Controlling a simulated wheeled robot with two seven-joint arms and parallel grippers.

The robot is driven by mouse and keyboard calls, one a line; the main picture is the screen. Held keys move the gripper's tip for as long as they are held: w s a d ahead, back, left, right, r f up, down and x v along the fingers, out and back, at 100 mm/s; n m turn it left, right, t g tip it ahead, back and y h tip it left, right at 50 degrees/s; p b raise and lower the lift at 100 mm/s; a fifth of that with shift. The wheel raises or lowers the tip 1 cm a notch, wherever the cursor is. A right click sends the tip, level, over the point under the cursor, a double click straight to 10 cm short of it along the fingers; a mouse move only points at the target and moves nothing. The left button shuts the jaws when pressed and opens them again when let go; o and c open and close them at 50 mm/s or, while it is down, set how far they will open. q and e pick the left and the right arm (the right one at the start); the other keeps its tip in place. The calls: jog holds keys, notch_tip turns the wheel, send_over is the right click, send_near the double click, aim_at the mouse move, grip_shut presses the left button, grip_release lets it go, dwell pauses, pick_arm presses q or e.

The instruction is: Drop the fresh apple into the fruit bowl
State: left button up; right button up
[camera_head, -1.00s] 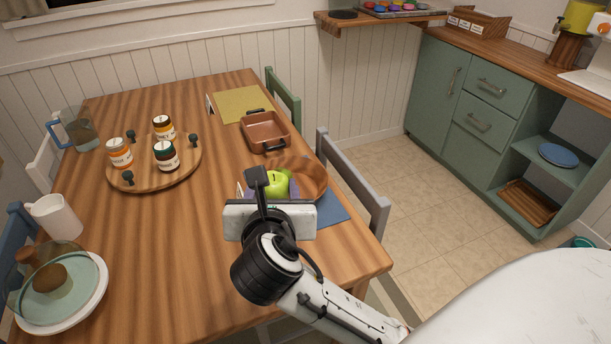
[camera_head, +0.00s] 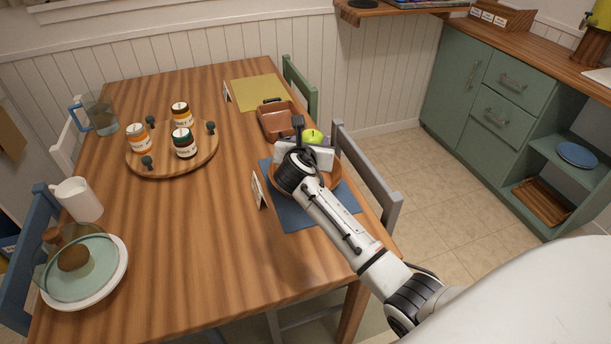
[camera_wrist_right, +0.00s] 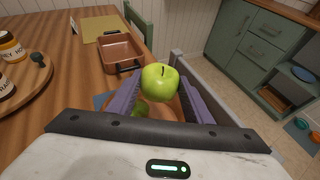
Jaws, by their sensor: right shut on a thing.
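A green apple (camera_head: 312,135) is at the tip of my right gripper (camera_head: 316,145). In the right wrist view the apple (camera_wrist_right: 160,82) sits between the two purple fingers, and the gripper is shut on it. The wooden fruit bowl (camera_head: 336,182) stands on a blue mat (camera_head: 300,216), below my right gripper and partly hidden by it. In the right wrist view a smaller green shape (camera_wrist_right: 140,109) shows lower down between the fingers, apparently in the bowl; it is mostly hidden. My left gripper is not in view.
A copper baking dish (camera_head: 276,122) stands behind the bowl, near a yellow mat (camera_head: 258,93). A small card (camera_head: 258,192) stands at the blue mat's left edge. A round board (camera_head: 172,160) with jars is further left. A grey chair (camera_head: 370,172) flanks the table's right edge.

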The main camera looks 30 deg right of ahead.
notch_tip(320, 180, down, 3)
jog(key=shift+r+b, duration=0.15)
jog(key=shift+b, duration=0.7)
jog(key=shift+f+b, duration=0.3)
jog(key=shift+b, duration=0.1)
jog(key=shift+r, duration=0.1)
jog(key=o, duration=1)
jog(key=shift+o, duration=1)
jog(key=p+v, duration=0.1)
jog(key=v, duration=0.9)
jog(key=shift+r, duration=0.2)
